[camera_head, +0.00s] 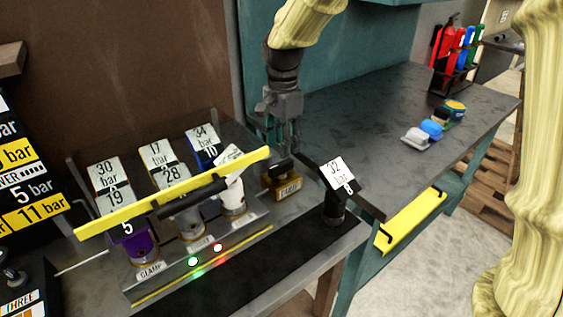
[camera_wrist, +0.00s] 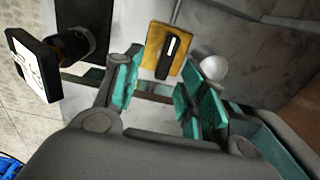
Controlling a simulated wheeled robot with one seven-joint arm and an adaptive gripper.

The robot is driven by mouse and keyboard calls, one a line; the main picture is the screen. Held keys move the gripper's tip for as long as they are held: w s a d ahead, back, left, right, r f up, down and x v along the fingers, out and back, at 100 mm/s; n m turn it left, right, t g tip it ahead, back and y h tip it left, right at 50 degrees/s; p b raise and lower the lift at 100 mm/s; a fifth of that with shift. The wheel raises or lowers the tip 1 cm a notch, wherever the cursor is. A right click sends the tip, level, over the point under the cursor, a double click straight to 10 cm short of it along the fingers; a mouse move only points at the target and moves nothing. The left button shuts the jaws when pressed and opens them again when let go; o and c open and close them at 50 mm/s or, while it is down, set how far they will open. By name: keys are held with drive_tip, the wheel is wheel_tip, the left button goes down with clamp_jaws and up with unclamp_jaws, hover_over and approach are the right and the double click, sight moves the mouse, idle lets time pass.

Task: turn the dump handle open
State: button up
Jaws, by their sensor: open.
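The dump unit is a yellow block (camera_head: 284,188) with a label that seems to read DUMP. It stands on the bench between the clamp row and the 32 bar gauge. In the wrist view its yellow plate (camera_wrist: 158,56) carries a black dump handle (camera_wrist: 172,49) with a white stripe. The stripe runs roughly up and down in that view. My gripper (camera_head: 284,138) is above the block, pointing down. Its teal-padded fingers (camera_wrist: 167,88) are apart and empty, one on each side of the handle in the wrist view. I see no contact with the handle.
A black post with a 32 bar card (camera_head: 336,174) stands close to the right of the dump block. A yellow bar with a black grip (camera_head: 190,197) crosses in front of several gauge cards at left. The dark table (camera_head: 375,125) behind right is mostly clear.

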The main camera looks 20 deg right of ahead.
sight(281, 163)
drive_tip(key=f, duration=0.2)
drive_tip(key=w+f, duration=0.1)
drive_tip(key=f, duration=0.1)
drive_tip(key=w+f, duration=0.1)
drive_tip(key=f, duration=0.1)
drive_tip(key=shift+s+f, duration=0.4)
drive_tip(key=shift+f, duration=0.45)
drive_tip(key=shift+w+f, duration=0.25)
drive_tip(key=shift+f, duration=0.2)
drive_tip(key=shift+s+r, duration=0.15)
drive_tip(key=shift+s, duration=0.05)
drive_tip(key=shift+c, duration=0.5)
clamp_jaws()
